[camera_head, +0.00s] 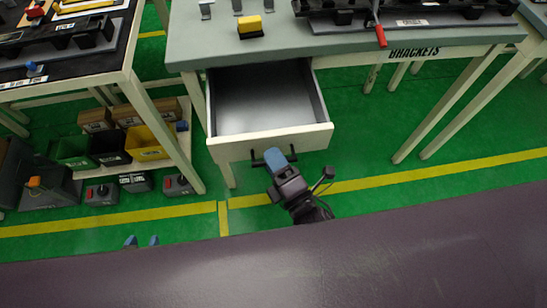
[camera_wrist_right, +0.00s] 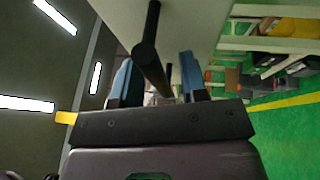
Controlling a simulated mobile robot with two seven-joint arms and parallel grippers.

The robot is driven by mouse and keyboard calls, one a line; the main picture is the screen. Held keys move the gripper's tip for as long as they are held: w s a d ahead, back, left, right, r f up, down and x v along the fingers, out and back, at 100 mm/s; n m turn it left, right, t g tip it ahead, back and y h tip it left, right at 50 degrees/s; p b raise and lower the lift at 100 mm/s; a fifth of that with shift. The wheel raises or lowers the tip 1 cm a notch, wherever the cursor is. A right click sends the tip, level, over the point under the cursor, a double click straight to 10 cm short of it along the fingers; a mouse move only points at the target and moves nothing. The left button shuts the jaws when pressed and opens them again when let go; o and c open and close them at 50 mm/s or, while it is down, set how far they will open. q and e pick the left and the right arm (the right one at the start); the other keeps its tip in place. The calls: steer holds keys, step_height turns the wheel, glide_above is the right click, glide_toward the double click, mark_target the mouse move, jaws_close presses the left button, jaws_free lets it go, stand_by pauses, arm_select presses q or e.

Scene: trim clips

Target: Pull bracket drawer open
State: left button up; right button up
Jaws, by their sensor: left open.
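The bracket drawer (camera_head: 226,148) is a white-fronted, grey-lined drawer under the grey bench. It is pulled well out and its interior looks empty. Its black bar handle (camera_head: 256,162) is on the front face. My right gripper (camera_head: 276,158) is at the handle. In the right wrist view the black handle (camera_wrist_right: 150,50) runs between my two blue fingers, with a gap visible on each side, so the gripper (camera_wrist_right: 156,80) looks open around it. My left gripper (camera_head: 142,241) shows only two blue fingertips at the bottom left, apart and empty, away from the drawer.
The bench top (camera_head: 350,42) holds a yellow-topped block (camera_head: 250,26) and a dark fixture with a red handle (camera_head: 381,37). A table (camera_head: 125,70) stands left, with several bins (camera_head: 143,140) beneath. Green floor (camera_head: 380,150) is clear right of the drawer. A dark purple surface (camera_head: 300,265) crosses the foreground.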

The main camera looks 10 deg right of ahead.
steer(key=shift+s+d, duration=0.1)
steer(key=shift+s, duration=0.15)
steer(key=v, duration=1)
steer(key=shift+s+f, duration=0.1)
stand_by(0.4)
